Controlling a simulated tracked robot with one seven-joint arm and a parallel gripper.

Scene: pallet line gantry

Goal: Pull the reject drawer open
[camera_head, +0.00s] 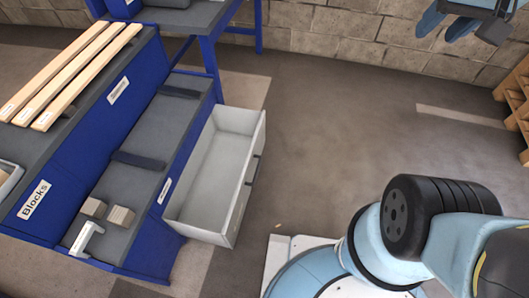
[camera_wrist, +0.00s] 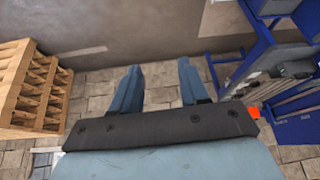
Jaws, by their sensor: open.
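The reject drawer (camera_head: 192,183) is a white box that stands pulled out from the right side of the blue bench in the head view. Its inside looks empty, and a dark handle (camera_head: 251,180) is on its outer right face. My gripper (camera_head: 466,22) shows in part at the top right of the head view, well apart from the drawer. In the wrist view my gripper (camera_wrist: 157,92) has its two blue fingers spread wide with nothing between them. The drawer cannot be made out in the wrist view.
The blue bench (camera_head: 62,183) holds wooden slats (camera_head: 72,70), two small blocks (camera_head: 120,216) and a white bracket (camera_head: 86,237). A second blue table (camera_head: 205,18) stands behind. A wooden pallet stack (camera_wrist: 30,90) is at the left of the wrist view.

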